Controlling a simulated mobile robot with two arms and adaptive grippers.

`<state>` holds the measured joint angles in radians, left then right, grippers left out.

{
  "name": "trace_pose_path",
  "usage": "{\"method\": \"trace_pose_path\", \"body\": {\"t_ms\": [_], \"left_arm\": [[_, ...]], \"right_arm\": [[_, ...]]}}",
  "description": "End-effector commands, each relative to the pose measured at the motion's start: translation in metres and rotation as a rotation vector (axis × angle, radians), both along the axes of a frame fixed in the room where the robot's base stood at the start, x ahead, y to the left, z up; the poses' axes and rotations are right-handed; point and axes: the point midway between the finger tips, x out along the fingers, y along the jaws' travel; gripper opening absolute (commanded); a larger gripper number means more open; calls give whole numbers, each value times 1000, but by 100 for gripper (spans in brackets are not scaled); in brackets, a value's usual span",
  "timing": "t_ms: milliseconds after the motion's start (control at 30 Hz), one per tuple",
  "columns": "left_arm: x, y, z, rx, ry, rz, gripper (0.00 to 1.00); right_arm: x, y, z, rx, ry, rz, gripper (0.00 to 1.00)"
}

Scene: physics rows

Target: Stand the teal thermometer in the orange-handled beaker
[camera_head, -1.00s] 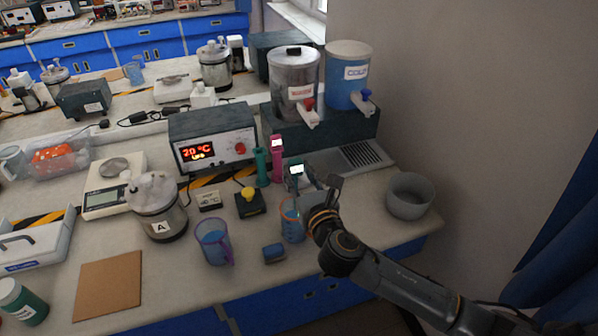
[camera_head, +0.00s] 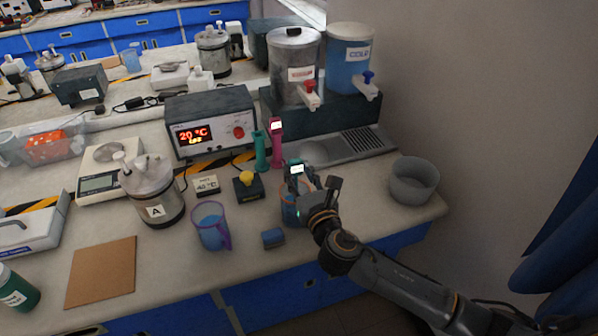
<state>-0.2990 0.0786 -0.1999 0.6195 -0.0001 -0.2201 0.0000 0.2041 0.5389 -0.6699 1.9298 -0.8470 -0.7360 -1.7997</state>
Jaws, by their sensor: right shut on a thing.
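The teal thermometer (camera_head: 295,165), with a small lit display on its head, is held upright by my right gripper (camera_head: 308,183). The gripper is shut on it, just over the right side of the orange-handled beaker (camera_head: 290,211). The beaker is clear with a bluish tint and stands near the front edge of the bench. The thermometer's head is above the beaker's rim. Its lower part is hard to make out, so I cannot tell how deep it reaches or whether it touches the bottom. The orange handle is mostly hidden by my gripper. My left gripper is not in view.
A green thermometer (camera_head: 260,152) and a pink one (camera_head: 277,145) stand behind. A grey bowl (camera_head: 414,182) is at right. A brown board (camera_head: 101,271) lies front left.

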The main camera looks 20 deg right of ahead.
Motion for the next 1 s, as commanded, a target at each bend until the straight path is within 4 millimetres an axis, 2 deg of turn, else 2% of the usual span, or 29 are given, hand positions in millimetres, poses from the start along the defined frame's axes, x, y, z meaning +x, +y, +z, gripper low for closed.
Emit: {"method": "trace_pose_path", "body": {"t_ms": [200, 233, 333, 733, 867, 1000], "left_arm": [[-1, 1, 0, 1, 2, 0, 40], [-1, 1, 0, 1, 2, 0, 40], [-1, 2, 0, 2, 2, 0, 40], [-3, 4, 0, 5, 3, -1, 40], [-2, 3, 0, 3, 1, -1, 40], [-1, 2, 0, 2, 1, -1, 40]], "right_arm": [[0, 0, 0, 1, 0, 0, 5], [0, 0, 0, 1, 0, 0, 37], [0, 0, 0, 1, 0, 0, 57], [-6, 0, 0, 1, 1, 1, 58], [-26, -1, -1, 1, 4, 1, 58], [-57, -2, -2, 1, 4, 1, 58]]}}
